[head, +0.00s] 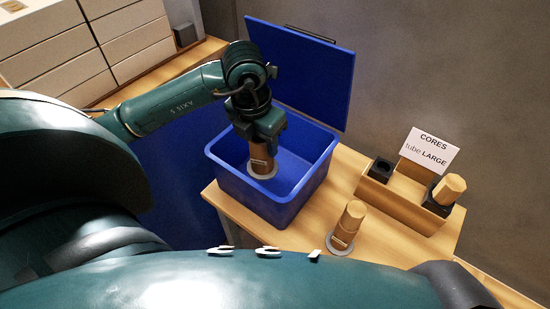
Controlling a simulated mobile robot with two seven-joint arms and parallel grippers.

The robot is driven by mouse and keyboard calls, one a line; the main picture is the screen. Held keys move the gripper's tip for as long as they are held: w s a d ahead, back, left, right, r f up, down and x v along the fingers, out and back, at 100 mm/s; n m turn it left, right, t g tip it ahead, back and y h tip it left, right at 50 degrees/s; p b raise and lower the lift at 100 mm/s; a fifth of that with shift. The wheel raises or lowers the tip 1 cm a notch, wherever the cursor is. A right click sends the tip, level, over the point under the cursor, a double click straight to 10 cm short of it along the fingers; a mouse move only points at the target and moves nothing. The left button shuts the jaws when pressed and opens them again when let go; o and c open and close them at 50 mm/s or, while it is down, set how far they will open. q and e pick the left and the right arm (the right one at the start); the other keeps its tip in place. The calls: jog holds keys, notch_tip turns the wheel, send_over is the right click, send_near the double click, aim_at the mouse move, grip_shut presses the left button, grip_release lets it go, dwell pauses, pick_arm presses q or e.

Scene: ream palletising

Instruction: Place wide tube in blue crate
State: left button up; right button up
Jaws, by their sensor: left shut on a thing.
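My left gripper (262,137) reaches down over the open blue crate (300,206) and is shut on a brown tube (262,158). The tube is upright, with a pale label and a grey ring at its foot. Its foot is inside the crate's walls, near the crate's left side; I cannot tell whether it touches the floor. The gripper hides the tube's top. The crate's blue lid (305,70) stands open behind it. My right gripper is not in view.
Another brown tube (349,222) with a grey ring stands on the wooden table (390,248) right of the crate. A wooden rack (400,205) holds a third tube (449,187) and an empty black socket (381,168). A sign (430,151) reads "CORES tube LARGE". White boxes (55,45) are stacked at upper left.

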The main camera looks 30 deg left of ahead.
pick_arm(q)
notch_tip(320, 180, down, 8)
jog(key=shift+r, duration=0.1)
pick_arm(e)
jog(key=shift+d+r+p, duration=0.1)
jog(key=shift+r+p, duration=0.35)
jog(key=shift+p, duration=0.1)
pick_arm(q)
jog(key=w, duration=0.2)
jog(key=w+f, duration=0.1)
jog(key=w, duration=0.1)
jog(key=shift+d+f, duration=0.15)
jog(key=shift+d, duration=0.05)
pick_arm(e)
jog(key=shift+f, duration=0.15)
pick_arm(q)
jog(key=shift+f, duration=0.15)
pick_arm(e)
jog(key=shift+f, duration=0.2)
pick_arm(q)
jog(key=o, duration=1.1)
jog(key=shift+o, duration=0.7)
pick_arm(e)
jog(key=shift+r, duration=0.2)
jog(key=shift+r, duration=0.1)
